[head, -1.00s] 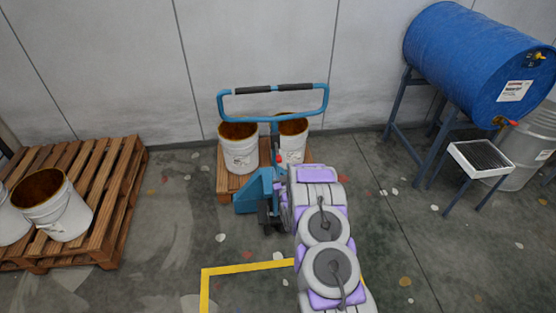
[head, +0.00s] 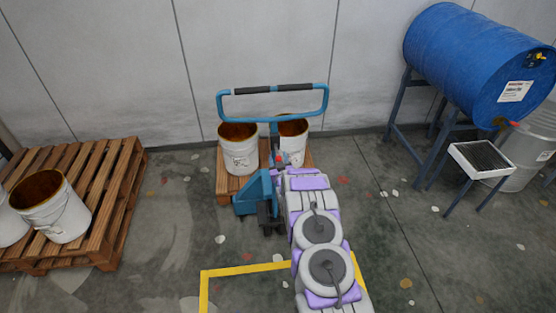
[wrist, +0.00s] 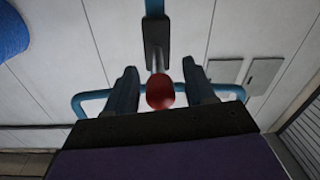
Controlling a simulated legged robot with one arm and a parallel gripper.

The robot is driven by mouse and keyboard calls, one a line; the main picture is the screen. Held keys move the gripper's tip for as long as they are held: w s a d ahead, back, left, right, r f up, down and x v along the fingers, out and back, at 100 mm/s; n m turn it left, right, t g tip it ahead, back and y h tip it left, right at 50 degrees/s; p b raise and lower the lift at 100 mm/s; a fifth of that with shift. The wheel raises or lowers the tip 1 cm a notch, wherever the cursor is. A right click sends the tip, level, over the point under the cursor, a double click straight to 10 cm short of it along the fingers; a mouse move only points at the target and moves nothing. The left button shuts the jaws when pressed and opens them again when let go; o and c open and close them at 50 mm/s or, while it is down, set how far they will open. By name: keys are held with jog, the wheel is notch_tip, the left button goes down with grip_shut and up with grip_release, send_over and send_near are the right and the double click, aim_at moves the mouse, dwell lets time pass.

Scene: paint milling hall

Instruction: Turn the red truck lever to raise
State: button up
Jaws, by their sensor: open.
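The red lever knob (wrist: 160,92) shows in the wrist view, on a thin metal rod below a dark bracket. My gripper (wrist: 161,86) is open, with one finger on each side of the knob. A gap shows between the knob and each finger, so it is not gripped. In the head view the blue pallet truck (head: 256,190) stands in the middle, its looped handle (head: 272,104) upright. The red knob (head: 280,157) is small there, beside the truck's column. My arm hides part of the truck's right side, and my fingers are hard to make out.
White buckets (head: 239,158) stand on a pallet (head: 223,185) behind the truck, near the wall. A second pallet (head: 110,195) with buckets is on the left. A blue drum (head: 470,65) on a stand and a small tray table (head: 480,158) are on the right. Floor between is clear.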

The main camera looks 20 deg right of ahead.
jog(key=shift+c, duration=0.5)
grip_shut()
jog(key=shift+f, duration=0.1)
jog(key=f+t+b, duration=0.2)
jog(key=w+f+t+h+b, duration=0.1)
jog(key=f+t+b, duration=0.1)
jog(key=t, duration=0.1)
jog(key=shift+d+f+b, duration=0.15)
jog(key=shift+f+b, duration=0.05)
jog(key=shift+b, duration=0.15)
dwell(0.3)
dwell(0.5)
